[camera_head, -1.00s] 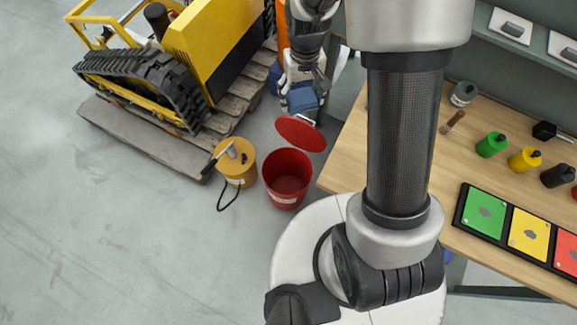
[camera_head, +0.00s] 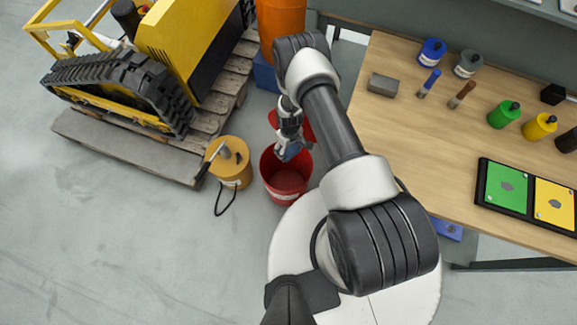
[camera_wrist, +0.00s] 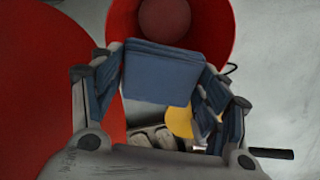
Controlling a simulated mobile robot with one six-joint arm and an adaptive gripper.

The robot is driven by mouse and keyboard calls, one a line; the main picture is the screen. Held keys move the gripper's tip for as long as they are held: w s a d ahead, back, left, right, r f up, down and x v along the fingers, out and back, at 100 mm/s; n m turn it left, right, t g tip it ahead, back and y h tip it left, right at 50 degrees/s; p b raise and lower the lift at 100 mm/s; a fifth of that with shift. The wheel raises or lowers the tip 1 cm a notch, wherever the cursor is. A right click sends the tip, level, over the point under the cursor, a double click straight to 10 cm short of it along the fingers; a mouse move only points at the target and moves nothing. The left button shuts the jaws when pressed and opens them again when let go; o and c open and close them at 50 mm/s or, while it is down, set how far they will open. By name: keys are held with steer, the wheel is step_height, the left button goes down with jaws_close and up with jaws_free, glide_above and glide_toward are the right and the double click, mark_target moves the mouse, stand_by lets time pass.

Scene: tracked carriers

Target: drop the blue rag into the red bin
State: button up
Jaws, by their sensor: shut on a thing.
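The red bin (camera_head: 286,184) stands open on the floor beside my base, its red lid raised behind it (camera_head: 306,127). My gripper (camera_head: 289,150) is over the bin's back rim, and in the head view the arm partly hides it. It is shut on the blue rag (camera_head: 284,153). In the wrist view the folded rag (camera_wrist: 160,72) sits between the two fingers of my gripper (camera_wrist: 158,85). The bin's round red opening (camera_wrist: 222,25) shows behind the rag, and a broad red surface fills the left. Whether the rag is below the rim is unclear.
A yellow canister (camera_head: 229,163) with a dark handle and hose stands just left of the bin. A yellow tracked machine (camera_head: 125,85) rests on a wooden pallet at the left. A workbench (camera_head: 420,130) with bottles and trays is at the right. Floor at lower left is clear.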

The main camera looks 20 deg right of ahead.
step_height(320, 180, down, 7)
steer(key=b, duration=0.4)
steer(key=shift+r, duration=0.15)
steer(key=shift+s, duration=0.1)
steer(key=o, duration=1.1)
steer(key=shift+r, duration=0.15)
step_height(320, 180, up, 12)
steer(key=shift+f, duration=0.1)
